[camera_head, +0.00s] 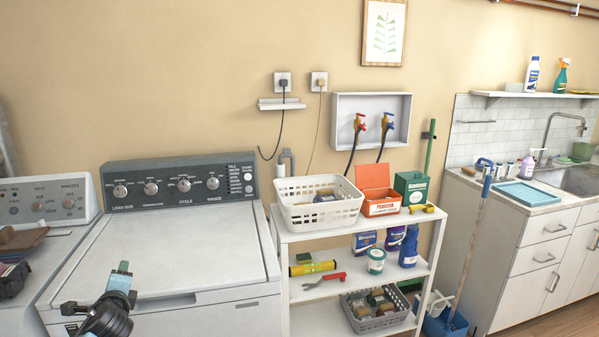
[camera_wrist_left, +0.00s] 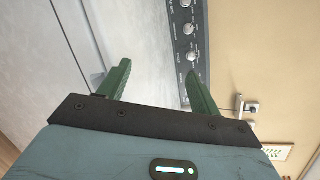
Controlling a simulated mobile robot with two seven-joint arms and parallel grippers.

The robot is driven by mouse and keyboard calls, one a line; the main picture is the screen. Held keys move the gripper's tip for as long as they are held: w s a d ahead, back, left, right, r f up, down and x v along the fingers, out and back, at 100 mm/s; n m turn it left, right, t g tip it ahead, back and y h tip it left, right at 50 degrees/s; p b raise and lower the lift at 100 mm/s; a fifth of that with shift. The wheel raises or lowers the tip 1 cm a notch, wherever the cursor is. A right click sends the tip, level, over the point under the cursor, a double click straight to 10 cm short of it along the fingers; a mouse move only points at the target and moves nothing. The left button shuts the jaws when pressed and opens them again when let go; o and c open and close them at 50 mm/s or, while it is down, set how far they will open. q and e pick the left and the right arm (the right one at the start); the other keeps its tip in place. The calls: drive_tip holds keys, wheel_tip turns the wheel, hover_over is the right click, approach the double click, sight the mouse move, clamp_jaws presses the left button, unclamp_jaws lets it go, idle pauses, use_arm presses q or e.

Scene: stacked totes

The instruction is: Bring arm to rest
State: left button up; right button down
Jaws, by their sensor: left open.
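My left gripper (camera_head: 121,270) shows at the lower left of the head view, in front of the white washer (camera_head: 190,255). Its dark wrist is below it. In the left wrist view the two green fingers of the left gripper (camera_wrist_left: 158,75) stand wide apart with nothing between them. Beyond them are the pale washer top (camera_wrist_left: 135,35) and its dark control panel (camera_wrist_left: 188,40) with knobs. My right gripper is in neither view.
Another appliance (camera_head: 50,200) stands at the far left with dark items on it. Right of the washer is a white shelf unit (camera_head: 350,228) with a white basket (camera_head: 320,212), an orange box (camera_head: 380,203) and bottles. A sink counter (camera_head: 500,212) and mop (camera_head: 470,240) are farther right.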

use_arm(q)
drive_tip(key=s+d+f+n+g+h, duration=0.1)
drive_tip(key=s+d+f+n+h, duration=0.15)
drive_tip(key=s+d+f, duration=0.65)
drive_tip(key=s+d+f+n+g+h, duration=0.15)
drive_tip(key=s+d+f+h, duration=0.4)
drive_tip(key=f, duration=0.65)
drive_tip(key=s+d+f+n, duration=0.1)
drive_tip(key=s+d+n, duration=0.2)
drive_tip(key=s, duration=0.5)
drive_tip(key=s+d+f+n+g+h, duration=0.1)
drive_tip(key=s+d+f+n, duration=0.1)
drive_tip(key=s+d+n, duration=0.2)
drive_tip(key=s+d+f+n, duration=0.2)
drive_tip(key=s+d+n, duration=0.2)
drive_tip(key=s, duration=0.7)
drive_tip(key=d, duration=0.2)
drive_tip(key=shift+s+d+f+h, duration=0.15)
drive_tip(key=shift+s+d+h, duration=0.25)
